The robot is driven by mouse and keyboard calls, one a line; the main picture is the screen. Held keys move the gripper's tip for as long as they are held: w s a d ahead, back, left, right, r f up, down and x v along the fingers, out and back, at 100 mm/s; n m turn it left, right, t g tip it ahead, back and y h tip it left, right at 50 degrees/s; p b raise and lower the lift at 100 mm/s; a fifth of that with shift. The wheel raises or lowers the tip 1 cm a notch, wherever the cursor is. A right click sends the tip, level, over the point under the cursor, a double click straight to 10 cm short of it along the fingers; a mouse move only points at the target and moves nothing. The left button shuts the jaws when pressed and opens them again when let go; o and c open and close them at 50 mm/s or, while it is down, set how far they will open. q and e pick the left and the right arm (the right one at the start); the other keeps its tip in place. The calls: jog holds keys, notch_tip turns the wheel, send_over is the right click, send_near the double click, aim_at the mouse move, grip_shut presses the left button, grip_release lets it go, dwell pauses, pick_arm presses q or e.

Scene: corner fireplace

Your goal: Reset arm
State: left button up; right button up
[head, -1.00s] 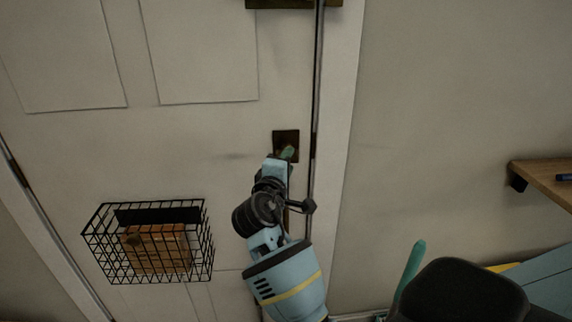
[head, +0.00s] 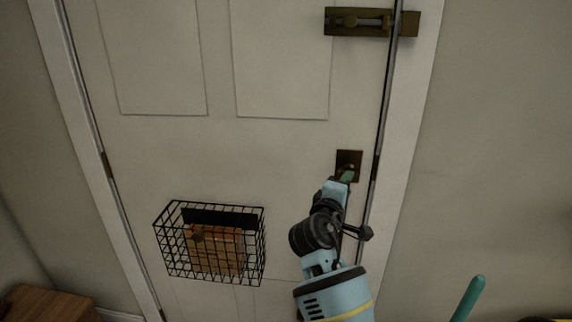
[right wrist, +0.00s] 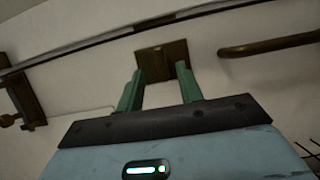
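My right gripper (head: 347,177) is in front of a small square brass plate (head: 348,160) on the white door (head: 290,180). In the right wrist view, the green fingers of my right gripper (right wrist: 159,82) stand apart on either side of the plate (right wrist: 163,60). I see nothing held between them. Whether the fingertips touch the plate is unclear. My left gripper is in neither current view.
A brass bolt (head: 362,22) sits higher on the door by its right edge. A black wire basket (head: 210,270) holding a brown block (head: 215,250) hangs to the left. A dark bar handle (right wrist: 270,45) shows in the right wrist view. A wooden surface (head: 45,305) is bottom left.

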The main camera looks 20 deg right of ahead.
jog(key=s+a+f+y, duration=0.3)
jog(key=s+f, duration=0.1)
jog(key=f, duration=0.5)
jog(key=s+a+f+n+t+y, duration=0.1)
jog(key=s+a+f+y, duration=0.25)
jog(key=f, duration=0.55)
jog(key=s+a+f+y, duration=0.3)
jog(key=s+f, duration=0.1)
jog(key=f, duration=0.5)
pick_arm(q)
jog(key=shift+w+a+r+p, duration=0.15)
jog(key=shift+w+r+p, duration=0.35)
jog(key=shift+r, duration=0.1)
pick_arm(e)
jog(key=s+a+f+m+g+y, duration=0.1)
jog(key=s+a+f+m+y, duration=0.1)
jog(key=s, duration=0.7)
jog(key=s+a+f+m+g+y, duration=0.1)
jog(key=s+a+f, duration=0.3)
jog(key=s, duration=0.5)
jog(key=s+a+f+m+g+y, duration=0.1)
jog(key=s+a+f+m+y, duration=0.2)
jog(key=s, duration=0.6)
notch_tip(320, 180, down, 3)
jog(key=shift+a+r+y, duration=0.2)
jog(key=shift+a+y, duration=0.05)
jog(key=shift+y, duration=0.2)
pick_arm(q)
jog(key=shift+d, duration=0.2)
jog(key=shift+a, duration=0.15)
